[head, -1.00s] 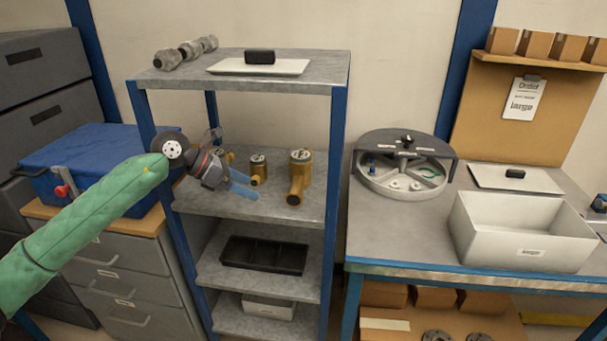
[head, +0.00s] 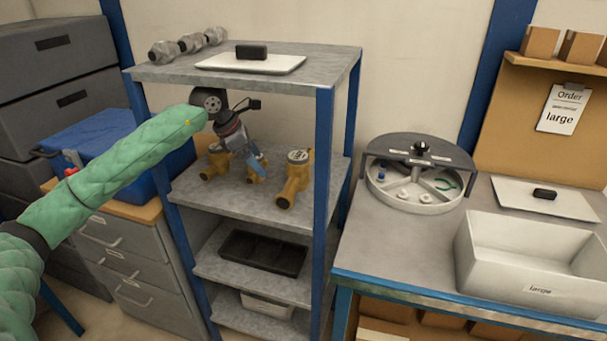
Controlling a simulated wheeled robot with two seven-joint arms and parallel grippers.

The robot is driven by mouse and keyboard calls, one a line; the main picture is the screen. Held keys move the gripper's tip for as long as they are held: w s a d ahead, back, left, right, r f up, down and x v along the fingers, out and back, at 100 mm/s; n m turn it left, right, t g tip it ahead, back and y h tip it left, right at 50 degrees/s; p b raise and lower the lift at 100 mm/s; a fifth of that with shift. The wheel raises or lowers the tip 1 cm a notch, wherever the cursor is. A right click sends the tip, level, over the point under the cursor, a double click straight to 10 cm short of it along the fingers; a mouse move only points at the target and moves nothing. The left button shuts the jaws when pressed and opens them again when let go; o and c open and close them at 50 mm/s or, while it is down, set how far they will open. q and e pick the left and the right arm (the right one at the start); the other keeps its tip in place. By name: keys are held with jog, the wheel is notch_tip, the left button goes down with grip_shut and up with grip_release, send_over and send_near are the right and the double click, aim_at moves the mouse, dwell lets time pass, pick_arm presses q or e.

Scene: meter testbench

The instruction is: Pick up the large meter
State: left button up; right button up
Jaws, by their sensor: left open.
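Three brass meters stand on the second shelf of the rack. The right one (head: 294,182) looks the largest, with a round dial on top and a pipe end facing forward. The left one (head: 214,162) is partly behind my arm's wrist. The middle one (head: 251,174) is small and mostly hidden behind my gripper. My left gripper (head: 257,166) is open, pointing down and right in front of the middle meter, left of and apart from the large one. Its jaws look empty. My right gripper is not in view.
Blue rack posts (head: 322,180) and the top shelf (head: 180,72) frame the space around the meters. A black tray (head: 262,253) is on the shelf below. On the right bench stand a round divided fixture (head: 420,172) and a white bin labelled "large" (head: 530,258). An order clipboard (head: 563,108) reads "large".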

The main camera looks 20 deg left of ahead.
aim_at(296, 155)
pick_arm(q)
jog(key=w+d, duration=0.1)
jog(key=d, duration=0.1)
jog(key=w+d+p, duration=0.1)
jog(key=d, duration=0.1)
jog(key=w+d+p, duration=0.1)
jog(key=w+d, duration=0.1)
jog(key=shift+d+r, duration=0.1)
jog(key=shift+d, duration=0.15)
jog(key=shift+w+d+p, duration=0.3)
jog(key=shift+w+d, duration=0.1)
jog(key=shift+d, duration=0.25)
jog(key=shift+w+d+p, duration=0.25)
jog(key=shift+w+d, duration=0.1)
jog(key=shift+d, duration=0.25)
jog(key=shift+x, duration=1)
jog(key=shift+w+d+f+p, duration=0.1)
jog(key=shift+f+p, duration=0.2)
jog(key=shift+f, duration=0.25)
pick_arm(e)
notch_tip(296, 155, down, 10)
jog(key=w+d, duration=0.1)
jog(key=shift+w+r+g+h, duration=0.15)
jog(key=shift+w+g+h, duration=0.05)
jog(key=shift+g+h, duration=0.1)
pick_arm(q)
jog(key=shift+c, duration=0.2)
jog(key=c, duration=1.8)
jog(key=shift+r, duration=0.15)
grip_shut()
